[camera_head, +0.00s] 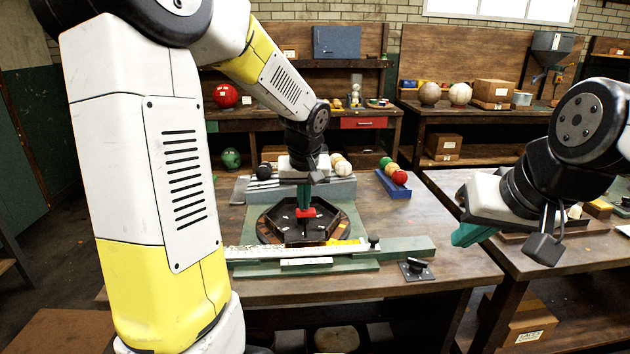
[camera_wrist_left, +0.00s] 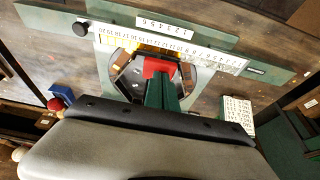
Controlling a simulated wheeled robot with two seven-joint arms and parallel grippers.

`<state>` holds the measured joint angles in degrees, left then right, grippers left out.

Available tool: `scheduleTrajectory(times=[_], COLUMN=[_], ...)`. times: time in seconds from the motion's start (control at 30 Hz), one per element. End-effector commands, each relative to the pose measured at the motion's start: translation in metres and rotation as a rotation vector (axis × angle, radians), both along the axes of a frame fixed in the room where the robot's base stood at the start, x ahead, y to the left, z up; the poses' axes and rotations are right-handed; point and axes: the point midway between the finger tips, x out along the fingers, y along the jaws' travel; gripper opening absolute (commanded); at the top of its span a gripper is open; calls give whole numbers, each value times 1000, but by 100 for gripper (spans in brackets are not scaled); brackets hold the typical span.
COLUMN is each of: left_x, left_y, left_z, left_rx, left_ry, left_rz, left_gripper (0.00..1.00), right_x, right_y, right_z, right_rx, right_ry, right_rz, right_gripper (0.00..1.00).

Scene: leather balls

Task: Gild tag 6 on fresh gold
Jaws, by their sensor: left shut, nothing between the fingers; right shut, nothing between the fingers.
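My left gripper (camera_head: 304,208) is shut and points down over a dark hexagonal well (camera_head: 285,232) in a green plate. A red piece (camera_wrist_left: 158,67) shows right at its fingertips; I cannot tell whether they touch it. A white numbered scale (camera_wrist_left: 190,54) lies across the front of the well, with yellow (camera_wrist_left: 118,42) showing beside it. A green strip with a white label reading 1 to 6 (camera_wrist_left: 158,23) lies in front of the scale. A black knob (camera_head: 374,241) stands at the scale's end. My right gripper (camera_head: 474,233) is shut and empty, over the right bench.
A small black device (camera_head: 416,268) sits near the front edge. A green ball (camera_head: 231,158) is at the back left. The bench's right part is mostly clear.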

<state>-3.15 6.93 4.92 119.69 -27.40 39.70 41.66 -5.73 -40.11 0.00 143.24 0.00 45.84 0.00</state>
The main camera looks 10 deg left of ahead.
Motion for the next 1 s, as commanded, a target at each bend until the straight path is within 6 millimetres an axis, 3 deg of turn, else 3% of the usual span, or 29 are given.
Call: scheduleTrajectory(times=[0.1, 0.2, 0.63, 0.83, 1.0], left_x=[-11, -14, -18, -15, -8], left_y=[-4, -4, -5, -6, -8], left_z=[-27, -41, -50, -37, 1], left_rx=[2, 2, 0, 1, -2], left_ry=[-5, -7, 2, -4, -24], left_rz=[-4, -2, 0, 1, 0], left_gripper=[0, 0, 0, 0, 0], right_x=[0, 0, 0, 0, 0], right_y=[0, 0, 0, 0, 0], right_z=[0, 0, 0, 0, 0], right_rx=[0, 0, 0, 0, 0], right_ry=[0, 0, 0, 0, 0], right_rz=[0, 0, 0, 0, 0], right_gripper=[0, 0, 0, 0, 0])
